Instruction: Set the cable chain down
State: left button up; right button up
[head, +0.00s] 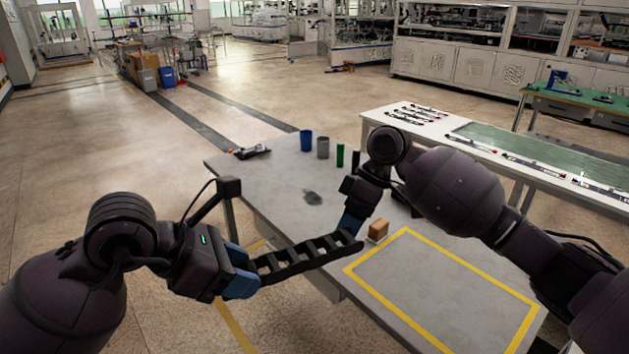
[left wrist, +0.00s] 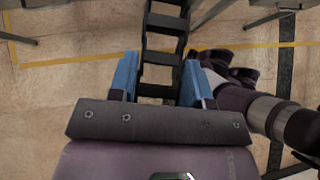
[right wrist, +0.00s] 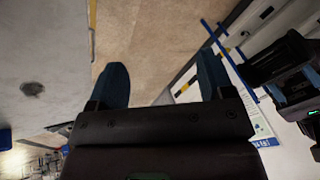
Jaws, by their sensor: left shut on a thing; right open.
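The black cable chain (head: 305,254) stretches in the head view from my left gripper rightward to the near edge of the grey table. My left gripper (head: 246,275) is shut on its left end. The left wrist view shows the chain (left wrist: 160,48) between the blue fingers (left wrist: 160,80), with floor beneath. My right gripper (head: 350,222) is by the chain's far end in the head view; I cannot tell if they touch. In the right wrist view its fingers (right wrist: 162,82) are apart with nothing between them. A yellow-outlined rectangle (head: 440,292) on the table is bare.
A small brown block (head: 378,230) sits beside the outline's far left corner. A blue cup (head: 306,141), a grey cup (head: 323,148) and a green cylinder (head: 340,155) stand farther back. A long white bench (head: 385,120) with parts runs along the right.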

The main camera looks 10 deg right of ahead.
notch_tip(320, 180, up, 6)
jog(key=r, duration=0.1)
jog(key=n, duration=0.9)
send_near(287, 254)
jog(key=shift+h, duration=0.4)
jog(key=x, duration=0.9)
jog(key=shift+a+f, duration=0.25)
jog(key=shift+a, duration=0.2)
jog(key=shift+c, duration=0.4)
jog(key=c, duration=1)
pick_arm(q)
jog(key=o, duration=1.1)
jog(key=shift+c, duration=0.2)
pick_arm(e)
jog(key=shift+c, duration=0.4)
